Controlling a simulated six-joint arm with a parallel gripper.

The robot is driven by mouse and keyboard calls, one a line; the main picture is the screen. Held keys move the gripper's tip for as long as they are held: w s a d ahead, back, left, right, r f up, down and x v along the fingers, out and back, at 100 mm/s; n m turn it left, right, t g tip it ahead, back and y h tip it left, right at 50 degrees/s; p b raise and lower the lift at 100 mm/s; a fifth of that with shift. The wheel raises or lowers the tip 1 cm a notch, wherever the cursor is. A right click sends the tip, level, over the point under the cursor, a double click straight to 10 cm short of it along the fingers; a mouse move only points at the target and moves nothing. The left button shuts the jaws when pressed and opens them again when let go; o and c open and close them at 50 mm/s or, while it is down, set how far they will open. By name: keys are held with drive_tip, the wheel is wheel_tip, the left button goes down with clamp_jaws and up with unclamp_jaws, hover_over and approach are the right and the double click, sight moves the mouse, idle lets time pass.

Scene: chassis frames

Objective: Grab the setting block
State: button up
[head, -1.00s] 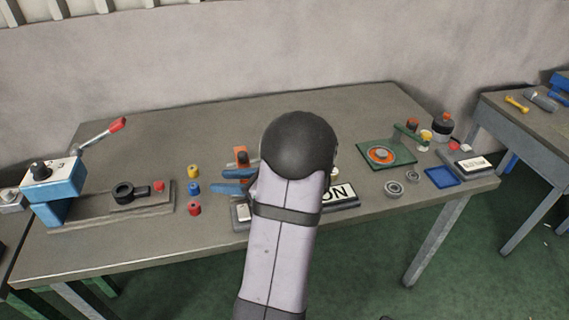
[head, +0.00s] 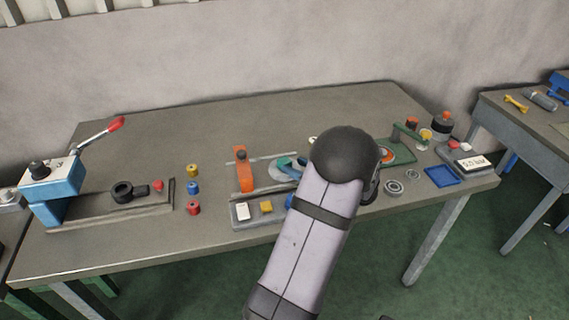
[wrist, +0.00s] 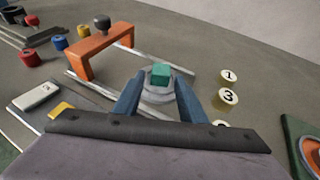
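A small teal block (wrist: 161,74) sits on a round grey disc (wrist: 158,92) in the wrist view. No label shows which block is the setting block. My gripper (wrist: 159,82) is open, with its blue fingers to the left and right of the block. I cannot tell how far the fingertips reach down beside it. In the head view, my gripper (head: 299,164) is partly hidden by my arm, over the disc (head: 281,173). A white block (wrist: 37,96) and a yellow block (wrist: 61,109) lie in a grey tray to the left.
An orange bridge (wrist: 97,52) with a black knob stands over rails left of the disc. Numbered round pieces (wrist: 229,76) lie to the right. Red, blue and yellow cylinders (head: 193,188) stand farther left. A green plate (head: 404,151) is at the right.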

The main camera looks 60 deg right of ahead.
sight(287, 162)
drive_tip(key=shift+p+x, duration=0.9)
drive_tip(key=shift+x, duration=1.7)
drive_tip(key=shift+f, duration=0.1)
drive_tip(key=shift+d, duration=0.1)
clamp_jaws()
